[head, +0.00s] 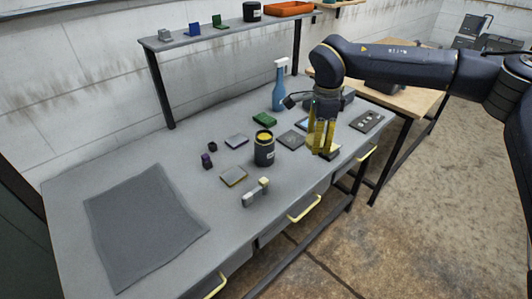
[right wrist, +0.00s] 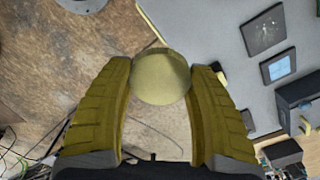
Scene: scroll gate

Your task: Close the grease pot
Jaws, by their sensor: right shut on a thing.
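The grease pot (head: 264,152) is a dark upright cylinder in the middle of the bench. Its top is open and shows yellow grease. My right gripper (head: 324,150) is to the right of the pot, fingers pointing down near the bench's front edge. In the right wrist view, its two yellow fingers are shut on a round pale-yellow disc (right wrist: 161,78), which looks like the pot's lid. The fingers hide its sides. In the head view the disc is hard to make out at the fingertips. My left gripper is not in view.
A blue spray bottle (head: 279,90), a green block (head: 264,119) and a dark tile (head: 291,140) stand behind and beside the pot. A pale handle-shaped block (head: 255,193) lies in front. A grey mat (head: 143,222) covers the left. A black tray (head: 367,121) is at right.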

